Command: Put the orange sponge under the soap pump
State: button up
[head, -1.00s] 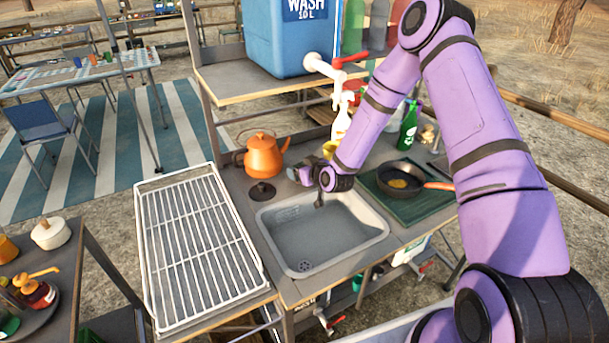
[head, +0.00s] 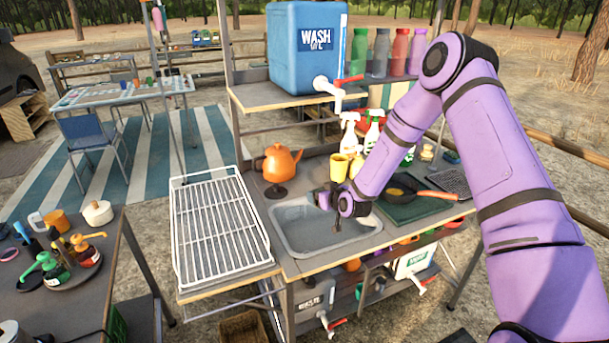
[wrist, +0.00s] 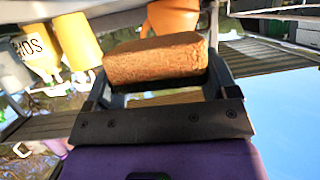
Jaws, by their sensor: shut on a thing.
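The orange sponge (wrist: 155,60) is a brownish-orange block held between the fingers of my gripper (wrist: 158,76) in the wrist view. In the head view my gripper (head: 328,206) is above the sink, and the sponge cannot be made out there. Two pump bottles stand at the lower left: one with a green pump head (head: 52,272) and one reddish with an orange pump head (head: 88,252). They are on a round dark tray on a side table, far left of my gripper. I cannot tell which is the soap pump.
The sink (head: 310,238) lies below my gripper. A white wire rack (head: 222,230) is left of it, and an orange kettle (head: 276,163) stands behind. The blue water container (head: 305,55) sits on the shelf above.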

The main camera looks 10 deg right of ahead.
jog(key=s+d+m+h, duration=0.1)
jog(key=s+d, duration=0.1)
jog(key=s, duration=0.3)
jog(key=s+d+f+m+h, duration=0.1)
jog(key=s+d, duration=0.2)
jog(key=s, duration=0.2)
jog(key=s+d+m+h, duration=0.1)
jog(key=s+d+h, duration=0.1)
jog(key=s, duration=0.3)
jog(key=shift+s+d+f+t, duration=0.35)
jog(key=shift+d+f+t, duration=0.05)
jog(key=shift+d, duration=0.05)
